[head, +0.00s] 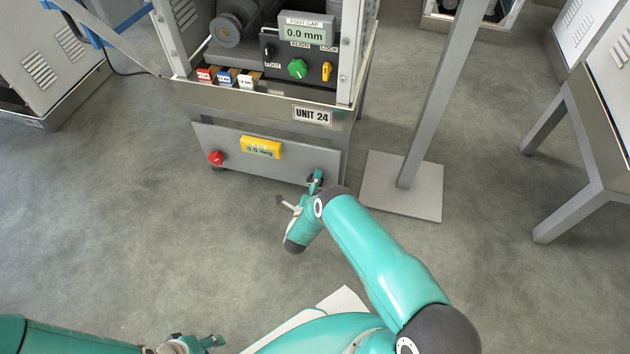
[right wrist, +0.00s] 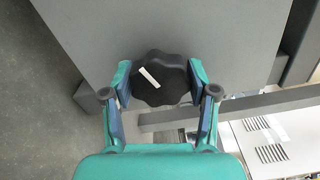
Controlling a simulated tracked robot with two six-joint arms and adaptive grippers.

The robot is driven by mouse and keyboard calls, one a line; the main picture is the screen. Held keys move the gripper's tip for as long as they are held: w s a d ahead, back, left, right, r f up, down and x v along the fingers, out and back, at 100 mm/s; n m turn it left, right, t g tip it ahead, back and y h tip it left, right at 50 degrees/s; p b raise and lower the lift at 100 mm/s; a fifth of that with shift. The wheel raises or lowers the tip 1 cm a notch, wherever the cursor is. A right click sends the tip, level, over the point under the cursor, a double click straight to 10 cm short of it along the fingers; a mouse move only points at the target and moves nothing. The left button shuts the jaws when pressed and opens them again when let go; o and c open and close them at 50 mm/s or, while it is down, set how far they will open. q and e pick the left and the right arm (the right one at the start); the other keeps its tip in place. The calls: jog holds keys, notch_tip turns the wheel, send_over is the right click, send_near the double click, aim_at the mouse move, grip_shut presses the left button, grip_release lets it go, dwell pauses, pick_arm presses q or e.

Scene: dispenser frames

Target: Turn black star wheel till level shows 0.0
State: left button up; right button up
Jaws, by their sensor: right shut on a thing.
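The black star wheel (right wrist: 168,88), with a white mark on its face, sits between the fingers of my right gripper (right wrist: 160,84) in the right wrist view. The fingers are shut on it from both sides. In the head view my right gripper (head: 316,182) is at the lower right of the cabinet's front panel and hides the wheel. The yellow level (head: 261,147) on that panel seems to read 0.0 deg, in small digits. My left gripper (head: 205,343) is low in the head view, away from the cabinet; its finger opening is unclear.
A red knob (head: 215,158) is at the panel's left. Above, a display (head: 307,29) reads FOOT GAP 0.0 mm, over a green knob (head: 297,68) and a yellow lock lever (head: 326,71). A grey post on a floor plate (head: 420,190) stands to the right.

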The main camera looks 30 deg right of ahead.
jog(key=shift+s+d+f+m, duration=0.1)
jog(key=shift+s+f+m, duration=0.2)
jog(key=shift+f, duration=0.05)
jog(key=o, duration=0.9)
jog(key=shift+o, duration=1.2)
jog(key=shift+w+r, duration=0.15)
jog(key=v, duration=1.2)
